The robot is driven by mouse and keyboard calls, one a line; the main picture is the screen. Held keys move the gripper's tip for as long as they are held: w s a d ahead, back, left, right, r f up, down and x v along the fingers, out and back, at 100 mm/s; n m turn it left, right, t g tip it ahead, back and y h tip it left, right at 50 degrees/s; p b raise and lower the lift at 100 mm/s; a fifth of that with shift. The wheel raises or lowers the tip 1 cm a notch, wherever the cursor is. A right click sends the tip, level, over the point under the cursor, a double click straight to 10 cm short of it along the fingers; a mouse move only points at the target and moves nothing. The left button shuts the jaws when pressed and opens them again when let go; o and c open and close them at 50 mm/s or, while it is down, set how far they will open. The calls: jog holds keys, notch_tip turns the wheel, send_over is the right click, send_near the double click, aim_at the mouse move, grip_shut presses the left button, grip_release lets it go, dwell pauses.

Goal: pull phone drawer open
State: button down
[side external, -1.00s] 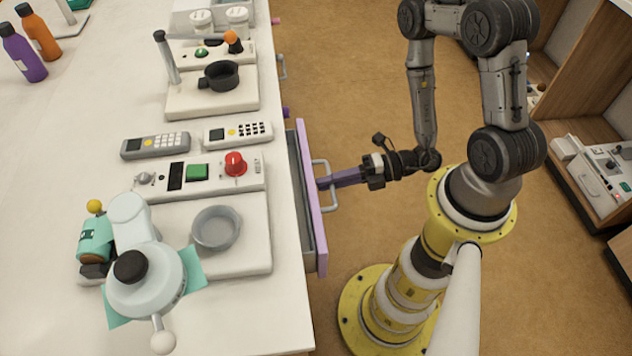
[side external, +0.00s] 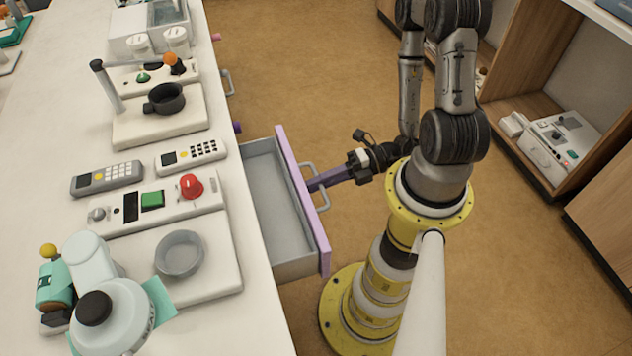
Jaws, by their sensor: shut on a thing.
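The drawer (side external: 302,205) has a lilac front and a grey inside. It stands well out from the white counter, and the part of its inside that shows looks empty. Its grey bar handle (side external: 323,190) is on the front. My gripper (side external: 314,184) has purple fingers and is shut on the handle, reaching in from the right. The fingertips are partly hidden at the handle. Two phones lie on the counter above the drawer: a grey one (side external: 106,178) and a white one (side external: 190,155).
A panel with a green button and a red knob (side external: 191,187) lies on the white counter (side external: 40,140), with a grey bowl (side external: 180,254) near it. Another drawer handle (side external: 227,82) sticks out farther back. Wooden shelves (side external: 540,90) stand at the right. Brown floor lies between.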

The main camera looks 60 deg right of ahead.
jog(key=shift+d, duration=0.1)
jog(key=c, duration=1.2)
grip_release()
jog(key=shift+o, duration=0.2)
jog(key=shift+w, duration=0.1)
